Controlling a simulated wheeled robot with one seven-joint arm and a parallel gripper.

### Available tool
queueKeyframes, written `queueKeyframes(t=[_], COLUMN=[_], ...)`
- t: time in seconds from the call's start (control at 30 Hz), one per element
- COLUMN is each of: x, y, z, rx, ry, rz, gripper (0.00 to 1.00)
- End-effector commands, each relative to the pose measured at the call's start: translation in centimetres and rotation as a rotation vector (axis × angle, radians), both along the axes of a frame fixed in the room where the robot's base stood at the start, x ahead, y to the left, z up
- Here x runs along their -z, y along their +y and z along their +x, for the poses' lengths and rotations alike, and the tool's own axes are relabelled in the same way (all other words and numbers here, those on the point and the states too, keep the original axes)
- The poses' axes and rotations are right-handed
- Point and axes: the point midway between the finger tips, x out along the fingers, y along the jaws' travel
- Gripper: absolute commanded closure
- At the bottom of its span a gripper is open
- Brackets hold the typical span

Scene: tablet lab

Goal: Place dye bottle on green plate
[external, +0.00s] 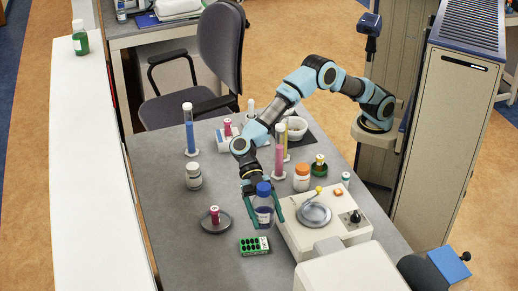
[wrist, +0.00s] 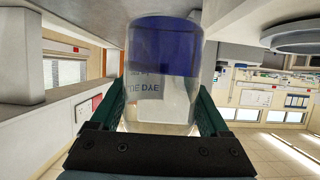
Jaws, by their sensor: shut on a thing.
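The dye bottle (external: 264,215) has a blue cap, clear walls and dark blue contents. My gripper (external: 263,205) is shut on it, with one finger on each side, over the front part of the grey table. In the wrist view the dye bottle (wrist: 160,85) fills the space between the green fingers, and part of its label reads "DYE". I cannot tell if its base touches the table.
A white scale (external: 345,228) with a round pan stands right of my gripper. A dark grey dish (external: 216,227) with a red vial is left. An orange-capped jar (external: 301,178) and a pink cylinder (external: 280,160) stand behind.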

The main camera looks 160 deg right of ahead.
Motion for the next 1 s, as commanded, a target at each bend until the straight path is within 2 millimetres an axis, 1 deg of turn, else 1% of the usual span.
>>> queueKeyframes(t=[0.1,0.2,0.43,0.63,0.7,1.0], x=[2.1,3.5,5.3,7.9,8.2,8.5], y=[0.2,0.1,0.1,0.1,0.1,0.1], z=[0.0,0.0,0.0,0.0,0.0,0.0], rx=[-0.002,-0.001,-0.001,-0.001,-0.001,0.000], ry=[0.005,0.003,0.003,0.003,0.000,-0.001], rz=[0.004,0.002,0.003,0.003,0.002,0.001], gripper=[1.00,1.00,1.00,1.00,1.00,1.00])
